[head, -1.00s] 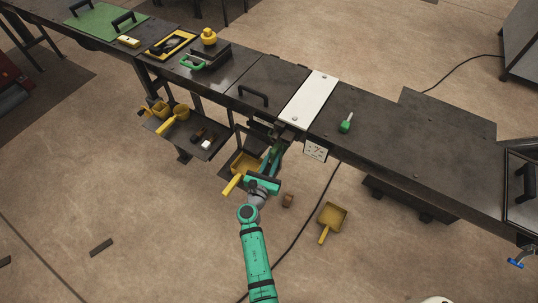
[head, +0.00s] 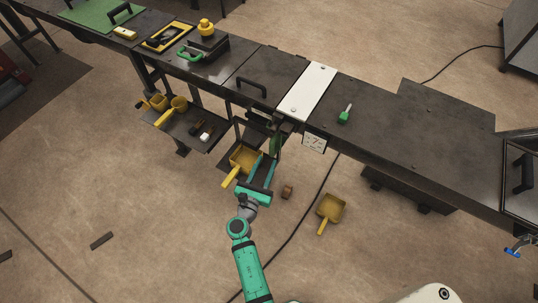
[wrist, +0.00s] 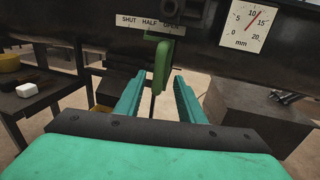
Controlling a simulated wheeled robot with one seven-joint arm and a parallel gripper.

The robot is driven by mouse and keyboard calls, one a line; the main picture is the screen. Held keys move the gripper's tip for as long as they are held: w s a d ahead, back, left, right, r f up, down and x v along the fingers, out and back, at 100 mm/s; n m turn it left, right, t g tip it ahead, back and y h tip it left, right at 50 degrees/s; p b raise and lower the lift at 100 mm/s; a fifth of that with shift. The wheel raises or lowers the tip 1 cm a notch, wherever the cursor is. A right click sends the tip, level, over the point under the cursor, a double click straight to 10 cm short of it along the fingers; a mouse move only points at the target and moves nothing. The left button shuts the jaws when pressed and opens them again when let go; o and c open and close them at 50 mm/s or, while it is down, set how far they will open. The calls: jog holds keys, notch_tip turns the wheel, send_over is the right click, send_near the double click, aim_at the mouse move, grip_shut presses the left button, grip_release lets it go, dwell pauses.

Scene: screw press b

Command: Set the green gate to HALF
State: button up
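The green gate (wrist: 162,64) hangs below the dark bench edge in the wrist view. In the head view the gate (head: 276,145) is a dark green piece under the white strip. My gripper (wrist: 158,83) is open and empty, with one teal finger on each side of the gate's line and the gate ahead of the tips. It also shows in the head view (head: 264,160).
A dial (wrist: 248,26) marked in mm is at the right of the label. A yellow scoop (head: 244,159) is just left of my gripper, and another (head: 331,208) lies on the floor. A low shelf (head: 203,142) hangs at the left.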

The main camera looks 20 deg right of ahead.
jog(key=shift+v, duration=1.45)
jog(key=shift+f, duration=0.1)
jog(key=s+a+f+m+y, duration=0.2)
jog(key=s+a+m+y, duration=0.15)
jog(key=s, duration=0.25)
jog(key=s+a+f+m+g+y, duration=0.1)
jog(key=s+a+f+m+y, duration=0.1)
jog(key=s+a+m, duration=0.35)
jog(key=s+a+f+m+y, duration=0.2)
jog(key=s+y, duration=0.1)
jog(key=s, duration=0.4)
jog(key=s+a+r+m+t+y, duration=0.1)
jog(key=s+a+r+m, duration=0.1)
jog(key=s+r+m, duration=0.5)
jog(key=s+a+r+m+t+y, duration=0.1)
jog(key=s+a+r+m+y, duration=0.1)
jog(key=s+r+m, duration=0.5)
notch_tip(320, 180, up, 5)
jog(key=m, duration=0.2)
jog(key=shift+s+a+m+t, duration=0.35)
jog(key=shift+s+m+t, duration=0.05)
